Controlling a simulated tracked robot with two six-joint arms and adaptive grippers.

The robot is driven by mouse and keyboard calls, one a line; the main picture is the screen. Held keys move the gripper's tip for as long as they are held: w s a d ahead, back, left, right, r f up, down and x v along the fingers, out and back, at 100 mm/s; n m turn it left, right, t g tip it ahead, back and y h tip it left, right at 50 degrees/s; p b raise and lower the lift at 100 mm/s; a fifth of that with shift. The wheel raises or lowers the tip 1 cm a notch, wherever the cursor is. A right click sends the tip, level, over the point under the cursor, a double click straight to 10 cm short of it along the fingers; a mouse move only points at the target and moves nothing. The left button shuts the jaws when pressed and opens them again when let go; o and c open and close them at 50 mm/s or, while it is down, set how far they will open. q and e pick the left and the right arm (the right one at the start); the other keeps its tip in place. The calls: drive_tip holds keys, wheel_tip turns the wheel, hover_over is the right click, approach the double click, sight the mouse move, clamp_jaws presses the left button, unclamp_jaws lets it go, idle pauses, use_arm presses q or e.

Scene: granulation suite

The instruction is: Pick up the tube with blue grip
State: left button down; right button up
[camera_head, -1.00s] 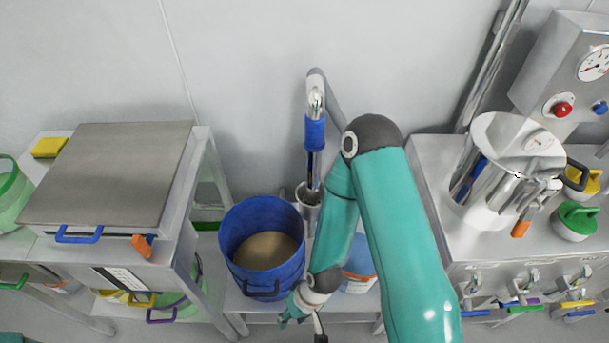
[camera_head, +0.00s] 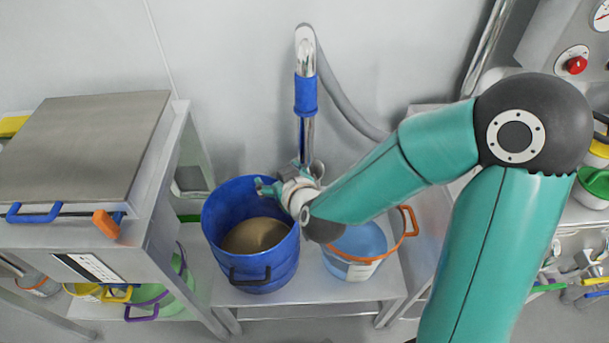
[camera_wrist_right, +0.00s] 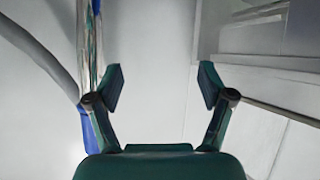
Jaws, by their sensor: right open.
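The metal tube with a blue grip (camera_head: 306,95) stands upright against the back wall, its top bending into a grey hose. Its lower end is partly hidden behind my right gripper and arm. My right gripper (camera_head: 266,187) is over the rim area of the blue bucket, low and in front of the tube. In the right wrist view my right gripper (camera_wrist_right: 160,85) is open with nothing between its fingers. The tube (camera_wrist_right: 88,45) and its blue grip (camera_wrist_right: 91,130) show there to the left, outside the fingers. My left gripper is not in view.
The blue bucket (camera_head: 214,235) with tan contents stands on a low metal bench (camera_head: 315,290). A clear blue container with orange handle (camera_head: 411,220) stands beside it under my arm. A lidded metal cabinet (camera_head: 95,150) is at left. Wall and air around the blue grip are clear.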

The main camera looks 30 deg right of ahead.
drive_tip(key=s+d+r+m+t+h+b, duration=0.2)
drive_tip(key=d+r+t+b, duration=0.15)
drive_tip(key=r, duration=0.35)
use_arm(q)
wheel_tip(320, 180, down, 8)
drive_tip(key=b, duration=0.2)
use_arm(e)
drive_tip(key=m+t+h, duration=0.1)
drive_tip(key=m+h, duration=0.1)
drive_tip(key=h, duration=0.1)
approach(308, 93)
drive_tip(key=p+x, duration=0.1)
drive_tip(key=p, duration=0.2)
drive_tip(key=p+x, duration=0.2)
drive_tip(key=p, duration=0.1)
drive_tip(key=p+x, duration=0.1)
drive_tip(key=p, duration=0.2)
drive_tip(key=shift+w+d+r+p, duration=0.15)
drive_tip(key=shift+w+r+p, duration=0.15)
drive_tip(key=shift+p, duration=0.1)
drive_tip(key=shift+w+d+f, duration=0.15)
drive_tip(key=shift+w+d, duration=0.05)
drive_tip(key=shift+w, duration=0.3)
drive_tip(key=shift+w+d+f, duration=0.1)
drive_tip(key=shift+w+d, duration=0.1)
drive_tip(key=shift+w, duration=0.25)
drive_tip(key=shift+p+x, duration=0.55)
drive_tip(key=shift+x, duration=2.5)
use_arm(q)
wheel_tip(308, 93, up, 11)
